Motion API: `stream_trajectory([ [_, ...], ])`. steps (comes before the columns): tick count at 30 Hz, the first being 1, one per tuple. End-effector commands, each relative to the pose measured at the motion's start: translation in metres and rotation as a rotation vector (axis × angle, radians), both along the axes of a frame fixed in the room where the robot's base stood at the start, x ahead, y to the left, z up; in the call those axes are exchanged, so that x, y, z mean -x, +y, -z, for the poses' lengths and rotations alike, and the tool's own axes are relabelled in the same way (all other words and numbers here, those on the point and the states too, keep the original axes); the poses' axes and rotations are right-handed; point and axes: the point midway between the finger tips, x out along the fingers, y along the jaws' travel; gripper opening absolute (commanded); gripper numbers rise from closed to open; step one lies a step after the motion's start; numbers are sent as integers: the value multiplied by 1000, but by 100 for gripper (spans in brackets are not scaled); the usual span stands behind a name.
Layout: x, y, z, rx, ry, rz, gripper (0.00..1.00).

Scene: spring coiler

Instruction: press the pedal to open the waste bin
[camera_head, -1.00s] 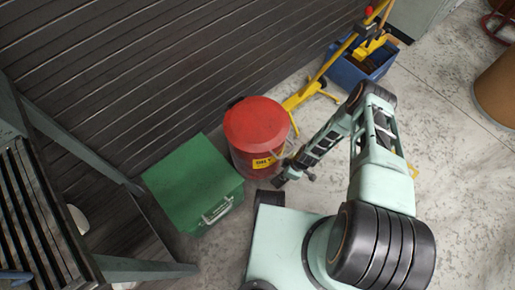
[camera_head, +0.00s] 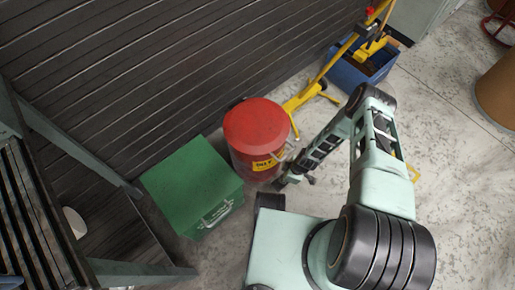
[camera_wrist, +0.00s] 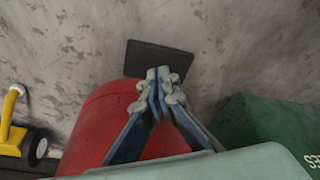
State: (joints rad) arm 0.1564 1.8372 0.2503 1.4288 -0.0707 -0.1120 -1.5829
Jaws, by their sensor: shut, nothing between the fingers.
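The red waste bin (camera_head: 254,130) stands on the floor in the middle of the head view, with its round lid down and a yellow label on its side. In the wrist view its red body (camera_wrist: 98,122) lies behind and left of my fingers. A dark flat plate (camera_wrist: 155,57), which looks like the pedal, sticks out from the bin's base. My gripper (camera_wrist: 160,80) is shut and empty, its fingertips overlapping the plate's near edge in the wrist view. I cannot tell if they touch it. In the head view my gripper (camera_head: 279,183) is low beside the bin's front right.
A green box (camera_head: 192,185) stands close to the bin's left. A yellow stand (camera_head: 305,95) and a blue crate (camera_head: 362,68) are behind it to the right. A dark slatted wall (camera_head: 150,70) runs behind.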

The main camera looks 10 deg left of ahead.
Motion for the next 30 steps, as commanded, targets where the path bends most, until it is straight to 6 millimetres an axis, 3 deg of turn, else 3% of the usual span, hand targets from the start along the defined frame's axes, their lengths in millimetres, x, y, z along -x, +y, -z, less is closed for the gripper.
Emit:
stream_trajectory([
  [16,0,0,1,0,0,0,0],
  [30,0,0,19,0,0,-1,0],
])
